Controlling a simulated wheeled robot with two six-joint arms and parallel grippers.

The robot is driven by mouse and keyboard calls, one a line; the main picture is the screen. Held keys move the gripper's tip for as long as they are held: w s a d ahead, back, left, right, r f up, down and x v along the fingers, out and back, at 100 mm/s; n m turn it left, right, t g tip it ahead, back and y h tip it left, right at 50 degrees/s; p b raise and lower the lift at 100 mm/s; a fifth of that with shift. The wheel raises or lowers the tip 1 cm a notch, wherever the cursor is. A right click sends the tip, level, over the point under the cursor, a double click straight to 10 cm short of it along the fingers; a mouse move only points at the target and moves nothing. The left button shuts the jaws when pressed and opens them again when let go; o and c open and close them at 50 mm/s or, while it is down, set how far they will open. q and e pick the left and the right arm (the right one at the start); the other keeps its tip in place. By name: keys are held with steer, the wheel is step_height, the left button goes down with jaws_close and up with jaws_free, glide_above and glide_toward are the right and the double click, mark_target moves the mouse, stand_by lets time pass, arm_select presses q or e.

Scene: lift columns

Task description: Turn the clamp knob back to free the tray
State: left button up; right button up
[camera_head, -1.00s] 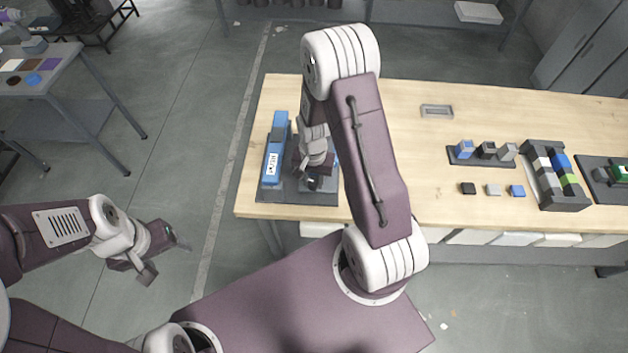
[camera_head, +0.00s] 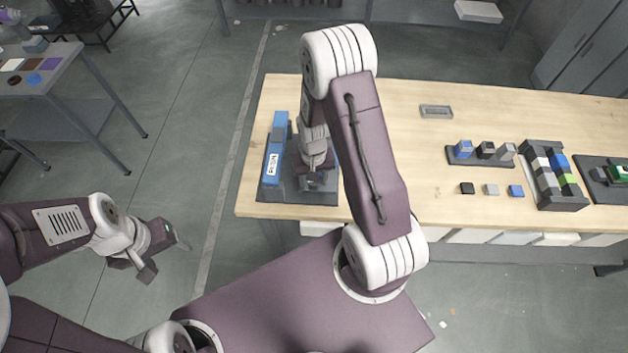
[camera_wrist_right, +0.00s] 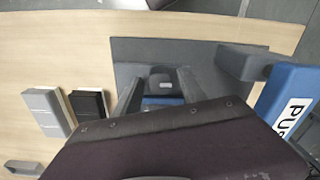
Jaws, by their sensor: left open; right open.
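The fixture is a dark grey base plate (camera_head: 290,198) at the table's left end, also in the right wrist view (camera_wrist_right: 135,50). A blue bar (camera_head: 272,166) with a white "PUSH" label stands on its left side; it shows at the right of the wrist view (camera_wrist_right: 288,95). My right gripper (camera_head: 318,183) is open over the plate. In the wrist view its fingers stand either side of a dark knob-like part (camera_wrist_right: 162,80) with a blue part (camera_wrist_right: 163,100) below. I cannot tell whether they touch it. My left gripper (camera_head: 168,256) is open and empty, off the table over the floor.
Right of the fixture the table (camera_head: 400,140) is mostly clear. Farther right are small blocks (camera_head: 491,189), a block stand (camera_head: 462,156) and a dark holder of coloured blocks (camera_head: 585,203). A grey recessed handle (camera_head: 436,111) lies behind. A side table (camera_head: 38,75) stands far left.

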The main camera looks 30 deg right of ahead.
steer(key=shift+r+p, duration=3.25)
steer(key=shift+r, duration=0.35)
steer(key=shift+f, duration=0.1)
steer(key=w+a+r+n+t+b, duration=0.1)
steer(key=a+r+t+b, duration=0.3)
steer(key=b, duration=0.3)
steer(key=s+r+n+g, duration=0.1)
steer(key=s+n+g, duration=0.1)
steer(key=s, duration=0.7)
steer(key=shift+s+a+r+g+b, duration=0.2)
steer(key=shift+a+r+g+b, duration=0.2)
steer(key=shift+a, duration=0.05)
steer(key=shift+s, duration=0.1)
